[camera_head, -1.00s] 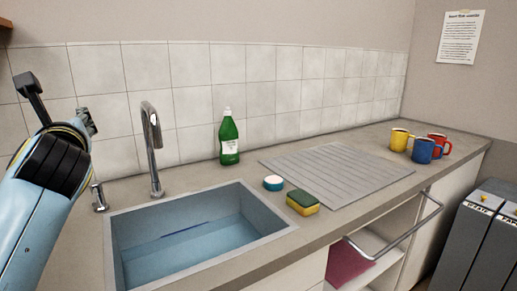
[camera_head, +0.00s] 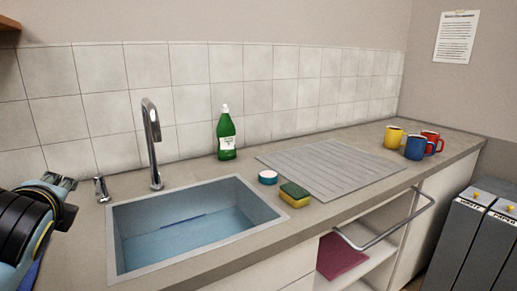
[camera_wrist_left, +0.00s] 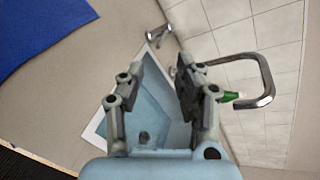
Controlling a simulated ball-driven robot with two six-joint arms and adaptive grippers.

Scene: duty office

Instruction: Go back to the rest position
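My left gripper (camera_head: 60,182) is at the left edge of the head view, left of the sink and low over the counter. In the left wrist view its two fingers (camera_wrist_left: 157,85) stand apart with nothing between them, and the sink shows beyond them. Most of my left arm is outside the head view. My right gripper does not show in either view.
The sink (camera_head: 275,222) has a tall tap (camera_head: 153,140) behind it; the tap also arches in the wrist view (camera_wrist_left: 266,75). A green bottle (camera_head: 227,138), blue-white round item (camera_head: 267,177), sponge (camera_head: 294,195), drainer (camera_head: 330,168) and mugs (camera_head: 415,147) stand right. Blue cloth (camera_wrist_left: 35,30) lies nearby.

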